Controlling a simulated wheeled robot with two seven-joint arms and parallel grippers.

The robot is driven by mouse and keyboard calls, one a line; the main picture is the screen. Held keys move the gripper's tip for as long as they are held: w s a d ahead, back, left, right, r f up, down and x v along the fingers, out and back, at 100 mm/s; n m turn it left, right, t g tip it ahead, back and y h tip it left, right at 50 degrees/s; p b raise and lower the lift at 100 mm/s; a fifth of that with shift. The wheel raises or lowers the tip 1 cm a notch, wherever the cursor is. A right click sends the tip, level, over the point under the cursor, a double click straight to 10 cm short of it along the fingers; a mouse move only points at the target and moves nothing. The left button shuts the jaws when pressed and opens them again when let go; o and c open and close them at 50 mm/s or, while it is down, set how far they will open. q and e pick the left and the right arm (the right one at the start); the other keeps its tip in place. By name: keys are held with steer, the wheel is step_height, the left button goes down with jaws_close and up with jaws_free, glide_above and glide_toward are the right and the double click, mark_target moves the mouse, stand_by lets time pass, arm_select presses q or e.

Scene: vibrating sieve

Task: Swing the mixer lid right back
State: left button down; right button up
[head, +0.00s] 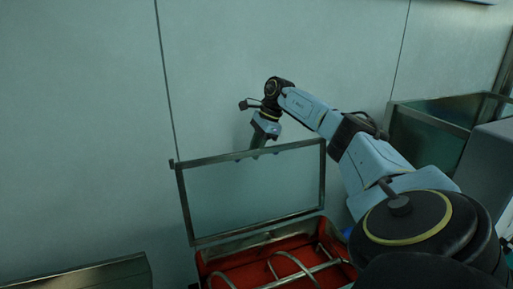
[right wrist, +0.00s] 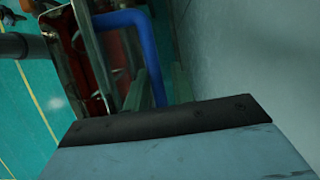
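The mixer lid (head: 250,190) is a clear panel in a dark metal frame, standing raised and close to upright at the back of the mixer in the head view. The mixer (head: 275,262) is a red trough with curved metal bars inside, its top uncovered. My right gripper (head: 257,150) points down at the lid's top edge, near the wall; whether it touches the frame is unclear. In the right wrist view its two fingers (right wrist: 161,85) stand apart with nothing clearly held between them. The red trough (right wrist: 58,55) shows at upper left there. My left gripper is out of view.
A pale panelled wall (head: 80,120) stands close behind the lid. A metal box (head: 85,274) is at the lower left, and a glass-sided tank (head: 430,135) at the right. A blue pipe (right wrist: 150,50) shows beyond my right fingers.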

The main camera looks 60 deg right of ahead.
steer(key=shift+o, duration=1.1)
steer(key=shift+w+d+f, duration=0.25)
steer(key=shift+w+f, duration=0.1)
steer(key=shift+w, duration=0.05)
steer(key=shift+o, duration=0.6)
steer(key=shift+w+d+f, duration=0.15)
steer(key=shift+w, duration=0.05)
steer(key=shift+r, duration=0.3)
steer(key=shift+s+r, duration=0.1)
steer(key=shift+r, duration=0.05)
steer(key=p+v, duration=0.1)
steer(key=v, duration=1.2)
steer(key=shift+s+d, duration=0.1)
